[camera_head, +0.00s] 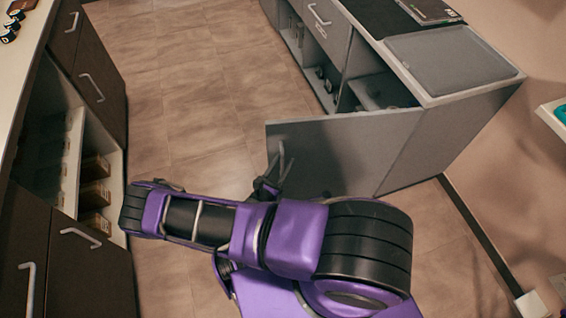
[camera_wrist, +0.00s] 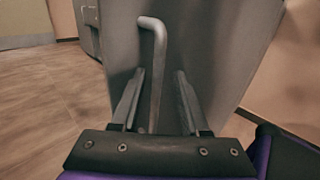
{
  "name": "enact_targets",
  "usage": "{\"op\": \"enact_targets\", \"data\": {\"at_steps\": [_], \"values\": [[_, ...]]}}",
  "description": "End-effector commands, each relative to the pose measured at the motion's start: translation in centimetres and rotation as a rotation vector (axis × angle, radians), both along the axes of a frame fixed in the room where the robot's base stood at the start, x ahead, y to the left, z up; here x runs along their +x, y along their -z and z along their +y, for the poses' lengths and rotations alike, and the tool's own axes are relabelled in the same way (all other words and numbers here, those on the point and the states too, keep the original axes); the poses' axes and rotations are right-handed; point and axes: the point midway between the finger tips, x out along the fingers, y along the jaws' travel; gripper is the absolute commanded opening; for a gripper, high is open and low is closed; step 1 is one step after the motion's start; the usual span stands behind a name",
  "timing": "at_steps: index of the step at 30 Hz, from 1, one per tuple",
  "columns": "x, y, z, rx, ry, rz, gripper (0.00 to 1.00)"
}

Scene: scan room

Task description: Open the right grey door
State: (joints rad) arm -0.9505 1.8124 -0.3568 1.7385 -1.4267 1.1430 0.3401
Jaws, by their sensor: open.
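The right grey door (camera_head: 345,150) stands swung out wide from the grey cabinet in the head view. Its bar handle (camera_head: 282,160) is near the door's free edge. My gripper (camera_head: 270,184) is at this handle, partly hidden by my purple arm. In the wrist view the door (camera_wrist: 215,50) fills the middle and right. The bent metal handle (camera_wrist: 158,50) runs down between the two fingers of my gripper (camera_wrist: 159,76). The fingers are apart, one on each side of the handle, with visible gaps.
The grey cabinet (camera_head: 440,110) has open shelves inside and a grey tray (camera_head: 453,58) on top. A dark cabinet (camera_head: 75,215) with handles and open shelves holding boxes stands at the left. Tiled floor (camera_head: 195,85) between them is clear.

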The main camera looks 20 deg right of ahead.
Motion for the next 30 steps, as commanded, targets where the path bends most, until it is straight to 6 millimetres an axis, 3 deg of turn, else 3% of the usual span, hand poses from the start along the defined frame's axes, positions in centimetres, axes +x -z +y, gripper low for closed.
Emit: {"op": "enact_targets", "data": {"at_steps": [5,21,30], "values": [[-1.1,0.0,1.4,0.002,-0.002,0.001,0.45],[-9.6,0.0,10.5,0.003,-0.002,0.001,0.45],[-11.7,0.0,12.6,-0.001,0.001,-0.001,0.45]]}}
